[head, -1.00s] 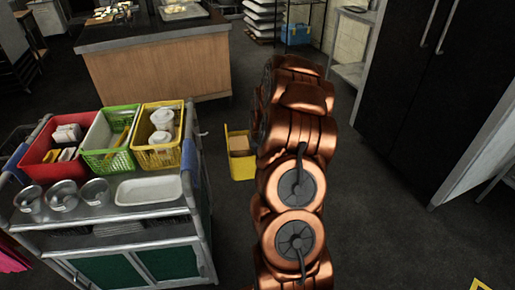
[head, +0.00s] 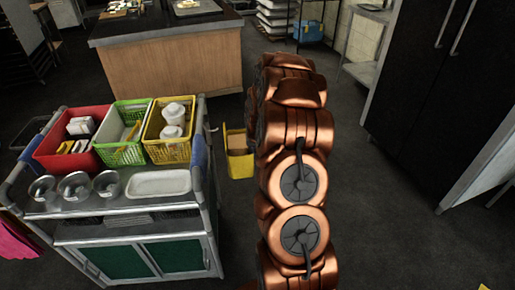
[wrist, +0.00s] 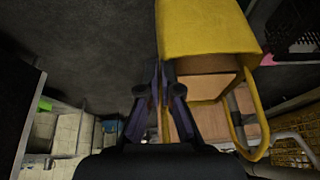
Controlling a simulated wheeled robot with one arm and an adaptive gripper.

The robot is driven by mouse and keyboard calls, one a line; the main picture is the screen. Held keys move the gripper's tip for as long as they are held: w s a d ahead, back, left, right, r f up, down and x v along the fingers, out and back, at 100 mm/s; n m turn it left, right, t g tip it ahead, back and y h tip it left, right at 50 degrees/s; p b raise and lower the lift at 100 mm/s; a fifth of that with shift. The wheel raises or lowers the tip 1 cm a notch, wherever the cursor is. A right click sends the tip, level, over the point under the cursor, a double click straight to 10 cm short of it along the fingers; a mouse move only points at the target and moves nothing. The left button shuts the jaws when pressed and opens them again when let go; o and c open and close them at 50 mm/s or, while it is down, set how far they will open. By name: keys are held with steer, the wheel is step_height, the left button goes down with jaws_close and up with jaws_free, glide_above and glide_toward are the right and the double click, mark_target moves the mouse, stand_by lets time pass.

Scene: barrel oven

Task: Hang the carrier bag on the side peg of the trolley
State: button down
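The yellow carrier bag (head: 238,155) hangs just right of the trolley (head: 178,257), with a brown box inside it. In the wrist view the bag (wrist: 210,28) fills the upper right, and one handle loop (wrist: 265,125) stands free on the right. My gripper (wrist: 160,78) is closed at the bag's left edge, with a yellow strip between its fingers. In the head view my arm hides the gripper. A small peg-like stub (head: 214,129) shows at the trolley's right side, close to the bag; its shape is too small to be sure.
Red (head: 72,152), green (head: 122,154) and yellow (head: 168,151) baskets, metal cups and a white tray (head: 160,183) stand on the trolley. A wooden counter (head: 170,68) is behind. A dark cabinet (head: 425,100) is at the right. Open floor lies between it and my arm.

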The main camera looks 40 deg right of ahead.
mark_target(243, 151)
steer(key=shift+w+a+f, duration=0.1)
steer(key=shift+w+a, duration=0.35)
steer(key=shift+a, duration=0.15)
steer(key=shift+w+a, duration=0.4)
steer(key=shift+a, duration=0.2)
steer(key=shift+w+a+f+b, duration=0.4)
steer(key=shift+a+f+b, duration=0.1)
steer(key=shift+a+b, duration=0.05)
steer(key=c, duration=1.2)
jaws_free()
steer(key=shift+c, duration=0.2)
steer(key=shift+r, duration=0.1)
steer(key=v, duration=1.1)
steer(key=shift+r, duration=0.4)
steer(key=shift+s+a, duration=0.15)
steer(key=shift+s, duration=0.05)
